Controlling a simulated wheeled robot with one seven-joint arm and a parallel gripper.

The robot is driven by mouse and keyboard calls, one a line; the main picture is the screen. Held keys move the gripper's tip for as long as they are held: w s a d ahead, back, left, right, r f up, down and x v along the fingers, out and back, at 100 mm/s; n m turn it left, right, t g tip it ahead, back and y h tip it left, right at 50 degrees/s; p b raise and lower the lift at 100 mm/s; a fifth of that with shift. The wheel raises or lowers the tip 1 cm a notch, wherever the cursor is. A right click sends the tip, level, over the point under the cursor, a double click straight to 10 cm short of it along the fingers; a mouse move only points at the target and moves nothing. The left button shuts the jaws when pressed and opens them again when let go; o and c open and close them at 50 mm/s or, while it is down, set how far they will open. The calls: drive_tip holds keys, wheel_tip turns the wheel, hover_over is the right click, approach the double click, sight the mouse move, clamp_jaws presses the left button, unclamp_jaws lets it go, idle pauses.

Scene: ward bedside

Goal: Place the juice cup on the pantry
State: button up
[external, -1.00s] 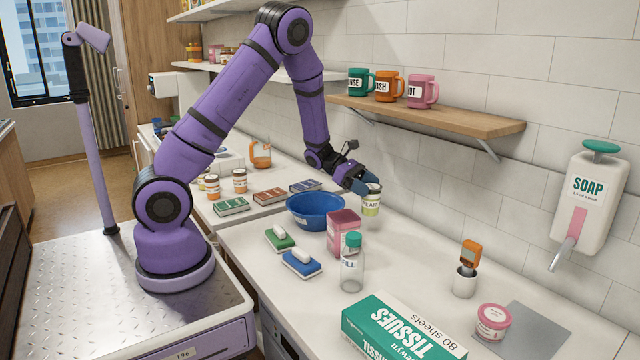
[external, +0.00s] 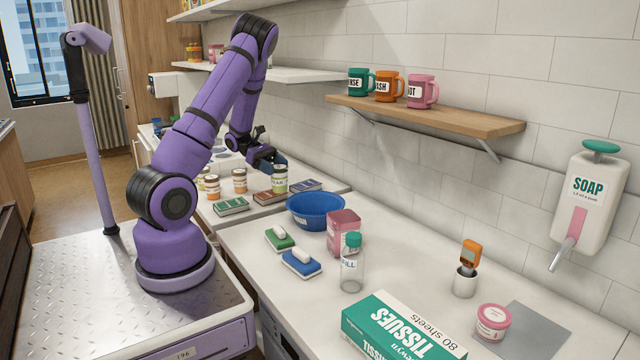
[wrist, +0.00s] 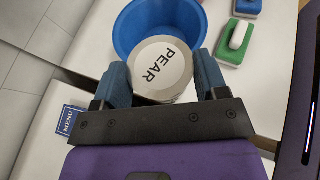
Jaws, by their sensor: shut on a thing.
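A small cup with a pale lid reading PEAR and a green label (external: 280,180) is held by my gripper (external: 273,163). It looks upright and appears to hang above the menu cards, left of the blue bowl. In the wrist view the PEAR lid (wrist: 160,68) sits between the two blue fingers of my gripper (wrist: 163,82), which are shut on its sides. No label names the pantry; a white wall shelf (external: 300,76) and an upper shelf (external: 215,10) with jars are at the back.
The blue bowl (external: 289,211) stands right of the held cup. A pink container (external: 342,228), a clear bottle (external: 352,270) and brushes (external: 301,264) stand nearer.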

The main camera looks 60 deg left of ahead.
drive_tip(key=s+a+r+m+g+y, duration=0.1)
drive_tip(key=s+a+m+g+y, duration=0.5)
drive_tip(key=s+a+m+g, duration=1.25)
drive_tip(key=w+a+m+t+y, duration=0.3)
drive_tip(key=w+a+m+y, duration=1)
drive_tip(key=w+a+y, duration=0.3)
drive_tip(key=shift+w+a, duration=0.25)
drive_tip(key=shift+a, duration=0.65)
wheel_tip(320, 180, down, 10)
drive_tip(key=shift+r, duration=0.1)
drive_tip(key=o, duration=1)
drive_tip(key=shift+t, duration=0.25)
